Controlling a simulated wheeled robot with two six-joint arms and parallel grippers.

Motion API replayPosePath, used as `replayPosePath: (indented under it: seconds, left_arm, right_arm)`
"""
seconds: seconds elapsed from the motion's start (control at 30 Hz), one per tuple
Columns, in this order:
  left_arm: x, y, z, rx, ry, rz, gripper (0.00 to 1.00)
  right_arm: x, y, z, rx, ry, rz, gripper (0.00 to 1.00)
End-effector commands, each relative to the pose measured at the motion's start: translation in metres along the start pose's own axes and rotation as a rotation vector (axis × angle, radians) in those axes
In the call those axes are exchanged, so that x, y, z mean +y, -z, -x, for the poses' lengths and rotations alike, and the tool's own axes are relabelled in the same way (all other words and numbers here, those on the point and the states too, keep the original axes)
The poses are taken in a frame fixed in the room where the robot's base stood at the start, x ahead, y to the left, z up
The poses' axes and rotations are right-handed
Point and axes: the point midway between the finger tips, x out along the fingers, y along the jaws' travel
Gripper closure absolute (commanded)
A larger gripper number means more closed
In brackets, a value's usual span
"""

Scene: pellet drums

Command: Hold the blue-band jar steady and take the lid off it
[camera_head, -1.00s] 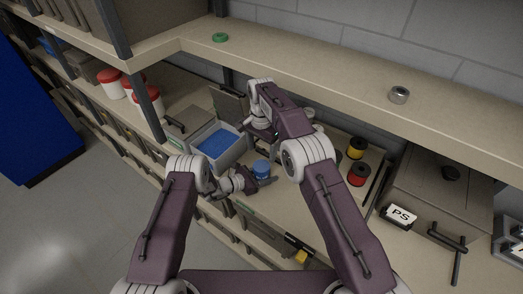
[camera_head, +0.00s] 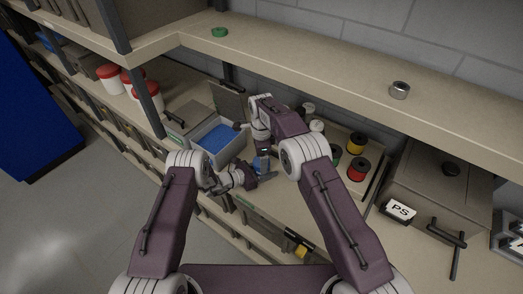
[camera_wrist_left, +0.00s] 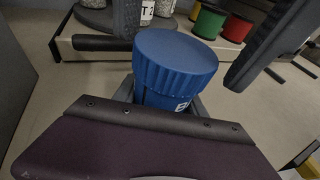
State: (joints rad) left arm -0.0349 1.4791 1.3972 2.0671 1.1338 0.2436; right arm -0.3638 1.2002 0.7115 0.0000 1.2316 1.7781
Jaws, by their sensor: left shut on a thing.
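The blue-band jar (camera_wrist_left: 162,98) stands upright in the left wrist view, with its ribbed blue lid (camera_wrist_left: 177,50) on and part of a white label showing. My left gripper (camera_wrist_left: 165,108) is shut on the jar body, below the lid. In the head view the left gripper (camera_head: 256,180) reaches the jar (camera_head: 257,162) from the left, and the arms hide most of the jar. My right gripper (camera_head: 264,157) points down over the jar. Its dark fingers (camera_wrist_left: 200,35) stand apart on either side of the lid in the left wrist view, with a gap at the right.
A grey bin of blue pellets (camera_head: 219,138) stands left of the jar. A tray on the right holds a red spool (camera_head: 358,170), a yellow one (camera_head: 356,145) and a green one. An upper shelf (camera_head: 300,62) runs behind. A grey PS box (camera_head: 435,180) stands at right.

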Motion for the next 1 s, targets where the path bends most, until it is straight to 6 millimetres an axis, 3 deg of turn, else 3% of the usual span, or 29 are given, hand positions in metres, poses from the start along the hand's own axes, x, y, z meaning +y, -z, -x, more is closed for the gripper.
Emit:
replayPosePath:
  seconds: [0.37, 0.6, 0.67, 0.77, 1.0]
  left_arm:
    - [0.0001, -0.0003, 0.0, 0.0, 0.0, 0.0, 1.0]
    - [0.0001, -0.0003, 0.0, 0.0, 0.0, 0.0, 1.0]
    - [0.0001, -0.0003, 0.0, 0.0, 0.0, 0.0, 1.0]
    - [0.0002, -0.0003, 0.0, 0.0, 0.0, 0.0, 1.0]
    - [0.0002, -0.0002, 0.0, 0.0, 0.0, 0.0, 1.0]
  right_arm:
    - [-0.0003, -0.0001, -0.009, 0.0, 0.002, 0.001, 0.27]
    - [-0.0003, -0.0001, -0.0088, 0.0, 0.002, 0.001, 0.91]
    - [-0.0003, -0.0001, -0.0087, 0.0, 0.002, 0.011, 0.91]
    - [-0.0004, -0.0001, -0.0086, 0.0, 0.002, 0.132, 0.91]
    - [-0.0007, 0.0, -0.0081, 0.0, 0.002, 0.888, 0.91]
